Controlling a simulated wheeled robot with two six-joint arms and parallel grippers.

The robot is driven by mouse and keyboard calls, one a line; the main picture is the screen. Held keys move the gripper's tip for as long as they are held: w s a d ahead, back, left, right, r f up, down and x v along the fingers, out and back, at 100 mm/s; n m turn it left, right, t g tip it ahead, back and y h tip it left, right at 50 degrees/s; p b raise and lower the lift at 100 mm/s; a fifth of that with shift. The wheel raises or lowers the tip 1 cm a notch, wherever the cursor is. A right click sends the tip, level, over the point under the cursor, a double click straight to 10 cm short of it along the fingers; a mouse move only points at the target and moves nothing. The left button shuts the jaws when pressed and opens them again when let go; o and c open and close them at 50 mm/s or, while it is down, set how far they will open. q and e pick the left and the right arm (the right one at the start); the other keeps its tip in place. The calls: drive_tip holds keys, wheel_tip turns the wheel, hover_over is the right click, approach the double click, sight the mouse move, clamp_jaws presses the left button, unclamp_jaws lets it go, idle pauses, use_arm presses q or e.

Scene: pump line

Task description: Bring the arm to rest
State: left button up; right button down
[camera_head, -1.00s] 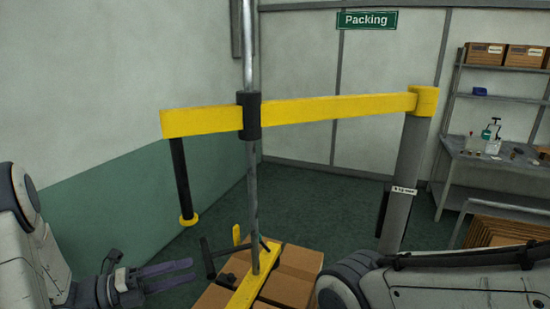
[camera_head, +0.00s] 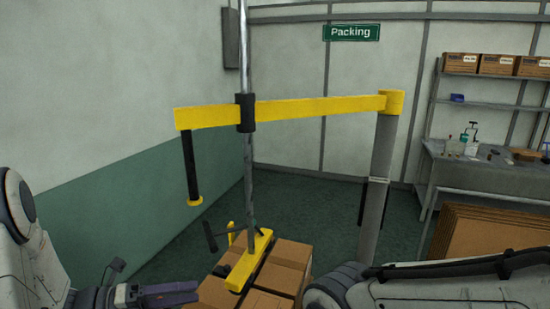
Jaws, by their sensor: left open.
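My left gripper (camera_head: 160,294) is low at the left of the head view, with its dark fingers pointing right. It is open, with nothing seen between the fingers, and lies just left of the cardboard boxes. My left arm (camera_head: 22,245) comes in from the left edge. My right arm (camera_head: 420,285) lies across the lower right; its gripper is out of view.
A yellow beam (camera_head: 310,107) on a grey post (camera_head: 377,180) carries a vertical metal rod (camera_head: 248,180) with a yellow foot (camera_head: 250,262) at stacked cardboard boxes (camera_head: 286,265). A workbench (camera_head: 480,172) and flat cardboard (camera_head: 490,235) stand right. Green floor (camera_head: 310,205) is clear behind.

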use_arm(q)
drive_tip(key=s+d+f+n+g+y+b, duration=0.1)
drive_tip(key=s+d+f+n+y+b, duration=0.2)
drive_tip(key=n, duration=0.6)
drive_tip(key=s+d+f+n+g+y+b, duration=0.2)
drive_tip(key=s+d+n+y, duration=0.4)
drive_tip(key=s+n, duration=0.4)
drive_tip(key=s+d+f+n+g+y+b, duration=0.2)
drive_tip(key=s+d+f+n+y+b, duration=0.1)
drive_tip(key=n, duration=0.6)
drive_tip(key=s+d+f+y, duration=0.1)
drive_tip(key=s+d+y, duration=0.1)
drive_tip(key=s+y, duration=0.1)
drive_tip(key=shift+s+f+n+b, duration=0.15)
drive_tip(key=shift+s+n+b, duration=0.15)
drive_tip(key=shift+s+b, duration=0.1)
